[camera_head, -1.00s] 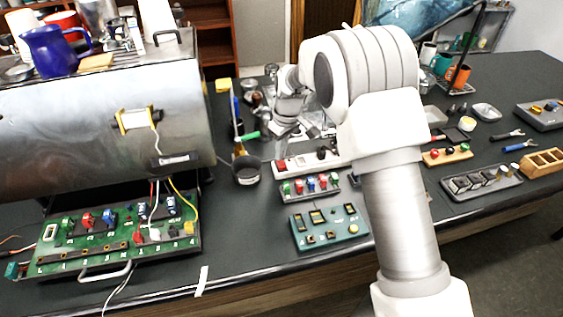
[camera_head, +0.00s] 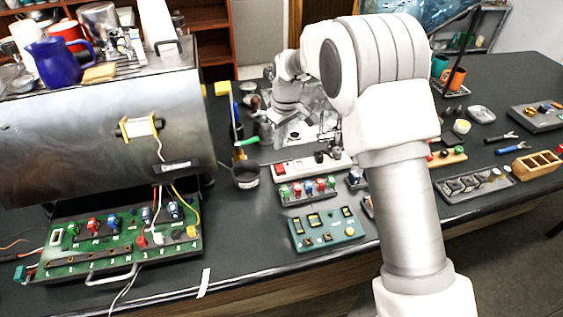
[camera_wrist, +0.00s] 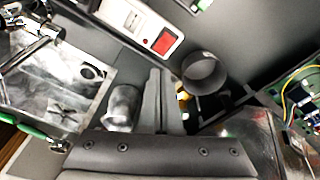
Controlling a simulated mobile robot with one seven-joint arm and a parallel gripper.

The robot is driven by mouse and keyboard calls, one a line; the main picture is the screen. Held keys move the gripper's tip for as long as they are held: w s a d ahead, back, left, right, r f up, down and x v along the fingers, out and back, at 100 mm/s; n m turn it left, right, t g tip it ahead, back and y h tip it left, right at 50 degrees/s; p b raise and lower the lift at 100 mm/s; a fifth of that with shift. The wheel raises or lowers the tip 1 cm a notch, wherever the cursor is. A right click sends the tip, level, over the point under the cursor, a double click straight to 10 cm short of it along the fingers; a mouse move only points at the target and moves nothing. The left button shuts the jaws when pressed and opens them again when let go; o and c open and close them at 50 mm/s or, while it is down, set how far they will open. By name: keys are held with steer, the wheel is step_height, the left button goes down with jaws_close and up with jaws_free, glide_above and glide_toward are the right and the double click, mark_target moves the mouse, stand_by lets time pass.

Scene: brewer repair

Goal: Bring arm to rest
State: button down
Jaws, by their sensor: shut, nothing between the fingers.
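My arm is white and folded in the head view, with its elbow high over the bench and its forearm reaching back over the middle of it. In the head view the fingers are too small and cluttered to make out.
A large steel brewer drum (camera_head: 95,150) stands at left, with a green circuit board (camera_head: 115,240) below it. A power strip (camera_head: 310,166), a teal panel (camera_head: 328,232) and a wooden box (camera_head: 537,163) lie on the dark bench (camera_head: 240,235). The bench front has bare patches.

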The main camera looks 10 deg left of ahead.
steer(key=s+d+r+m+t, duration=0.1)
steer(key=s+d+r+m, duration=0.2)
steer(key=s+d+r, duration=0.35)
steer(key=s+d+r+m+t, duration=0.1)
steer(key=s+d+r+m, duration=0.15)
steer(key=d+r, duration=0.7)
steer(key=s+d+r+m+t, duration=0.1)
steer(key=s+d+m, duration=0.1)
steer(key=s, duration=0.5)
steer(key=s+d+r+m+h, duration=0.1)
steer(key=s+d, duration=0.4)
steer(key=s, duration=0.2)
steer(key=s+d+r+m+t, duration=0.1)
steer(key=s+d+r+m, duration=0.1)
steer(key=s, duration=0.6)
steer(key=shift+d+m+t, duration=0.3)
steer(key=shift+d+m, duration=0.05)
steer(key=shift+d, duration=0.55)
steer(key=shift+a, duration=0.1)
